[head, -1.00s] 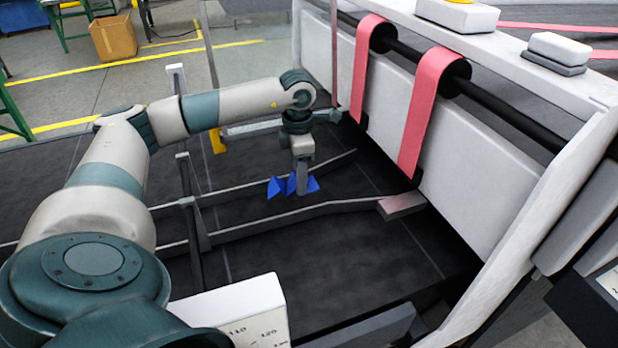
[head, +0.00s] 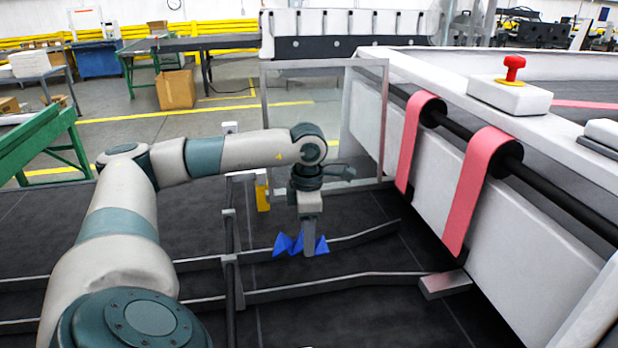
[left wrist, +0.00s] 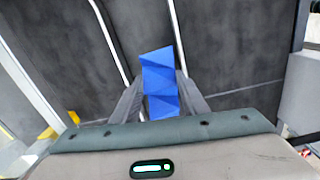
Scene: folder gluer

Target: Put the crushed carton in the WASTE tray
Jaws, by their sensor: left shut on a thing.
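The crushed carton (head: 288,244) is a small, blue, crumpled piece with pointed folds. My left gripper (head: 309,250) is shut on it and holds it above the dark bed, near the metal rails. In the left wrist view the carton (left wrist: 160,82) sits between the two fingers of my left gripper (left wrist: 161,100). I cannot make out a tray marked WASTE in these frames. My right gripper is not in view.
Metal rails (head: 345,286) run across the dark bed. At the right are pink belts (head: 468,190) on a black shaft and a red button (head: 512,66). A clear guard (head: 312,110) stands behind my arm. A cardboard box (head: 176,90) stands on the floor beyond.

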